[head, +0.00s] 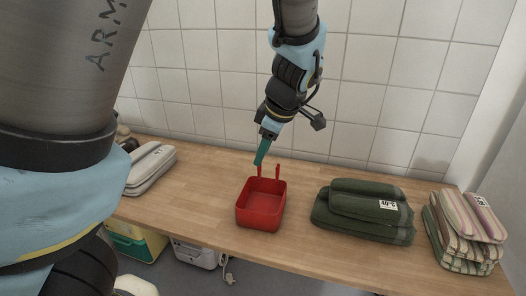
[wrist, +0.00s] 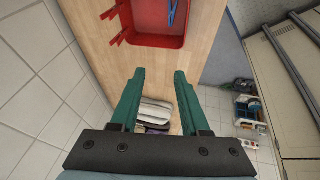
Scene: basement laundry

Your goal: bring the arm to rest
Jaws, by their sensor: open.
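My gripper (head: 262,150) hangs above the wooden counter, over the back of a red bin (head: 259,222). In the wrist view, the two green fingers of my gripper (wrist: 153,80) stand apart with nothing between them. The red bin also shows at the top of the wrist view (wrist: 158,39), with a blue thing (wrist: 178,14) in it. In the head view the bin stands upright, with two red prongs at its back edge. The gripper appears to be above the bin and apart from it. My upper arm covers the left of the head view.
On the wooden counter (head: 185,215) are a pale folded stack (head: 150,168) at left, dark green folded towels (head: 362,212) right of the bin, and striped folded cloths (head: 466,232) at far right. A tiled wall (head: 405,90) stands behind. Containers (head: 140,242) sit below the counter.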

